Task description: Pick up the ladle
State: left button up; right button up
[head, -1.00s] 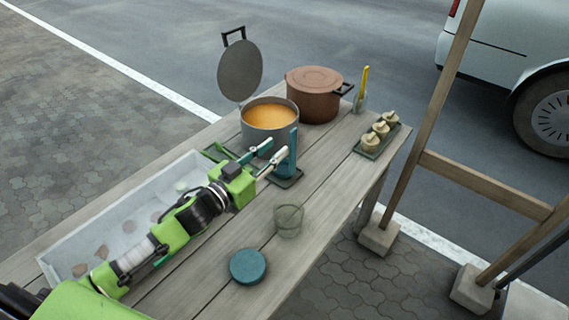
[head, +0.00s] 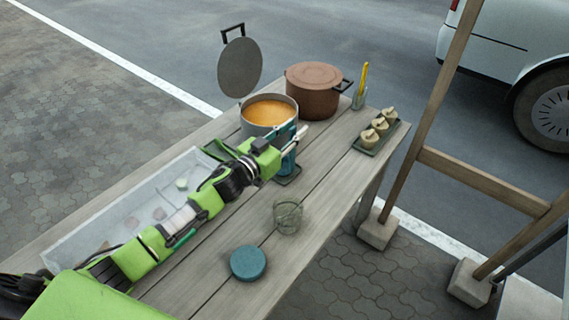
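The ladle (head: 288,161) appears as a teal upright piece on a small dark green base on the table, just in front of the grey soup pot (head: 270,128). Its upper part is mostly hidden by my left gripper. My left gripper (head: 296,131) is at the upper part of the ladle, with its two fingers apart on either side of the handle as far as I can see. Contact with the handle is not clear. My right gripper is not in view.
A brown lidded pot (head: 313,92) stands behind, with a glass holding a yellow utensil (head: 360,93). A clear glass (head: 288,217) and teal disc (head: 248,263) stand in front. A clear bin (head: 90,225) lies left.

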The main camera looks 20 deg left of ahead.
pick_arm(q)
grip_shut()
jog(key=shift+r, duration=0.1)
jog(key=shift+r, duration=0.25)
notch_tip(320, 180, up, 3)
jog(key=shift+f, duration=0.2)
jog(key=s+d+r, duration=0.2)
jog(key=s+r, duration=0.7)
jog(key=s, duration=0.4)
jog(key=shift+s+d+r+b, duration=0.15)
jog(key=shift+s+r+b, duration=0.2)
jog(key=shift+s+b, duration=0.05)
